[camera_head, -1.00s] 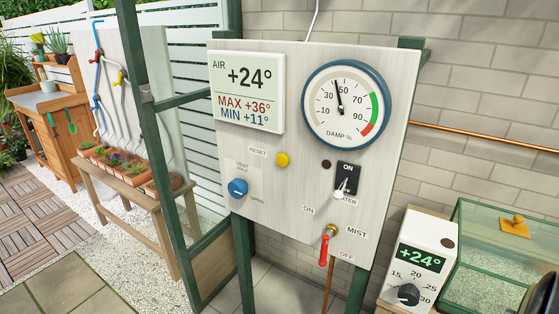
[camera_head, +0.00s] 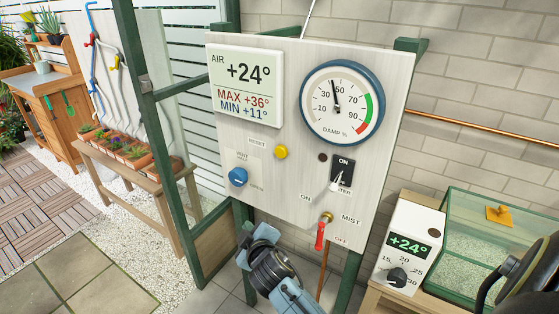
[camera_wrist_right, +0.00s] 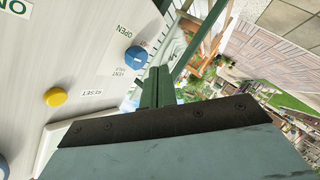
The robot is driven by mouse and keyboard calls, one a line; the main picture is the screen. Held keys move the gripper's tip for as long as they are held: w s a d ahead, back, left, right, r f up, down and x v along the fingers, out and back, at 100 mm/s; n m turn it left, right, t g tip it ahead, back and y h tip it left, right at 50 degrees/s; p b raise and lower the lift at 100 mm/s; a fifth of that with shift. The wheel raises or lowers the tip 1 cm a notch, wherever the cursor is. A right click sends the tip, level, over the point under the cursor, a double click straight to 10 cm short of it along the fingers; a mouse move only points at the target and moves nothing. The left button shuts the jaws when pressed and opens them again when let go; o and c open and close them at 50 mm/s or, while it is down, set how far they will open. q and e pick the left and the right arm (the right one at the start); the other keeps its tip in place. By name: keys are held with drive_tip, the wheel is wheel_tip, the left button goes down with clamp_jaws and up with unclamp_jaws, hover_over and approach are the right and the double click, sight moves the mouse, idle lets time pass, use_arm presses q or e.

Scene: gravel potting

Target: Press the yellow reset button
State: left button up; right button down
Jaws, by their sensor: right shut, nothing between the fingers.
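The yellow reset button (camera_head: 281,152) is a round knob on the upright pale panel (camera_head: 220,130), right of its RESET label. It also shows at the left of the right wrist view (camera_wrist_right: 55,97), uncovered. My right gripper (camera_head: 247,238) is low in the head view, near the panel's lower left edge, below and apart from the button. In the right wrist view its fingers (camera_wrist_right: 156,88) are together and empty, to the right of the button. My left gripper is not in view.
A blue vent knob (camera_head: 237,177) sits lower left of the button. A black switch (camera_head: 343,172) and a red-handled mist valve (camera_head: 320,236) are to the right. A green frame post (camera_head: 165,140) stands left. A white thermostat box (camera_head: 408,245) and glass case (camera_head: 480,235) stand lower right.

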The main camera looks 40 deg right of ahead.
sight(281, 152)
drive_tip(key=d+r+t+h+p, duration=0.1)
drive_tip(key=d+r+t+h, duration=0.1)
drive_tip(key=r, duration=1.2)
drive_tip(key=shift+w+d+r+m+h, duration=0.3)
drive_tip(key=shift+w+d+m, duration=0.1)
drive_tip(key=shift+d, duration=0.15)
drive_tip(key=shift+d, duration=0.1)
drive_tip(key=w+d, duration=0.3)
drive_tip(key=d, duration=0.5)
drive_tip(key=shift+w+p, duration=0.15)
drive_tip(key=shift+p, duration=0.2)
idle(0.6)
drive_tip(key=shift+w+d, duration=0.15)
drive_tip(key=shift+d, duration=0.2)
